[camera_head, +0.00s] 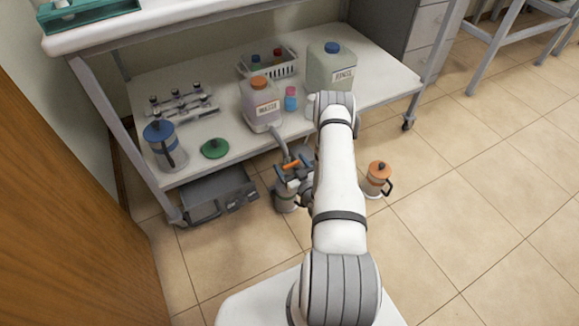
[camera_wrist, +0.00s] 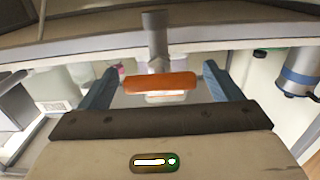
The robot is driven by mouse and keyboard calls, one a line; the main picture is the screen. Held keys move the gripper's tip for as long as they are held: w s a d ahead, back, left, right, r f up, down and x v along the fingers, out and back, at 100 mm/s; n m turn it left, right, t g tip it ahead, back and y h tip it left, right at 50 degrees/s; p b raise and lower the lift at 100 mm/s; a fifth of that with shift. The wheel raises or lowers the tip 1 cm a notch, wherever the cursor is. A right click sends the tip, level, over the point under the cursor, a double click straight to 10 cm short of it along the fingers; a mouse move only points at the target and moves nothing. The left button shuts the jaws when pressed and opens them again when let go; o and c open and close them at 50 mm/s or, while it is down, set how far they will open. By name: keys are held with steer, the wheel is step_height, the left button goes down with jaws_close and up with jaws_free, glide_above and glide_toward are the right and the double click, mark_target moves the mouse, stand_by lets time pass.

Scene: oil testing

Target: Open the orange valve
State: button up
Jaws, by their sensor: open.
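The orange valve (camera_head: 291,165) is a small bar-shaped handle beside a grey pipe at the front edge of the lower shelf. In the wrist view the orange valve handle (camera_wrist: 160,82) lies level across the picture, below the grey pipe (camera_wrist: 155,40). My gripper (camera_head: 291,168) is at the valve, partly hidden by my arm in the head view. In the wrist view my gripper (camera_wrist: 157,86) is open, with one blue-grey finger to the left of the handle and one to the right. Gaps show between the fingers and the handle ends.
A waste jug (camera_head: 262,105), a rinse jug (camera_head: 332,68) and a white basket (camera_head: 268,68) stand on the lower shelf (camera_head: 225,150). A blue-lidded can (camera_head: 165,146) stands at its left. An orange-lidded can (camera_head: 377,179) stands on the floor right of my arm.

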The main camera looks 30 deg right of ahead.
steer(key=c, duration=1)
steer(key=shift+n, duration=1.5)
steer(key=o, duration=1)
steer(key=s+p, duration=0.2)
steer(key=s, duration=0.5)
steer(key=shift+s+d, duration=0.15)
steer(key=shift+s, duration=0.25)
steer(key=shift+c, duration=0.4)
